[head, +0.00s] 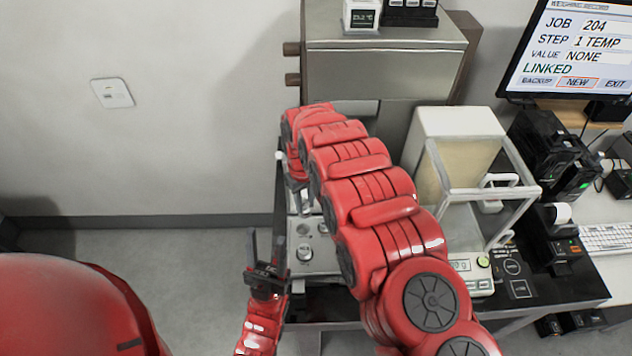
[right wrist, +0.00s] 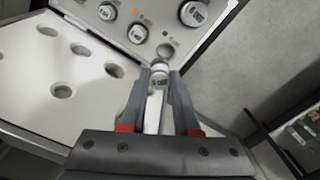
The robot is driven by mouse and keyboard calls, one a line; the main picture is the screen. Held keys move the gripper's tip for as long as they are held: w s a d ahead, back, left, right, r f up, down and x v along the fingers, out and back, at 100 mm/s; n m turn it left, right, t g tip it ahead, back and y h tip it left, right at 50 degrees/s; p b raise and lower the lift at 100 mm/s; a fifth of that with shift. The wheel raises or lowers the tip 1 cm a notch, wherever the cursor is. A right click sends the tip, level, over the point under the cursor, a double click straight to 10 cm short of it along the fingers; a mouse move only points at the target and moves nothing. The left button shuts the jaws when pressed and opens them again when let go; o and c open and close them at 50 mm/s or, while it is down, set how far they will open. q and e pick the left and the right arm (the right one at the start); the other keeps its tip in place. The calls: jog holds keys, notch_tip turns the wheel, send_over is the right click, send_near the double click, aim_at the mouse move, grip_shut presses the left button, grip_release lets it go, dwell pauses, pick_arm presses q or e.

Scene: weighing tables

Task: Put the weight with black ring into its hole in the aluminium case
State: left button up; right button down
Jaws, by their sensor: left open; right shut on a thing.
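My right gripper (right wrist: 160,80) is shut on a small silver weight (right wrist: 159,70), held upright between the fingertips in the right wrist view. Its ring colour is hard to make out. It is over the aluminium case (right wrist: 152,48), close to a dark empty hole in the grey panel. Whether it touches the panel cannot be told. In the head view the right gripper (head: 298,198) is partly hidden by its own arm over the case (head: 322,262). My left gripper (head: 265,262) is open and empty, left of the case, fingers pointing up.
Several other weights, one of them a larger weight (right wrist: 194,13), sit in the grey panel. A pale panel (right wrist: 90,85) with several empty holes lies at left. A balance with a glass shield (head: 470,215) stands right of my right arm. A monitor (head: 570,50) stands at upper right.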

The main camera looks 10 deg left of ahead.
aim_at(302, 216)
jog(key=shift+s+a+f, duration=0.25)
jog(key=shift+s+a, duration=0.15)
jog(key=shift+f+b, duration=0.65)
jog(key=shift+f, duration=1.8)
jog(key=shift+s+d, duration=0.1)
jog(key=shift+f, duration=0.1)
jog(key=shift+f+b, duration=1)
jog(key=shift+f, duration=0.4)
jog(key=c, duration=0.6)
grip_release()
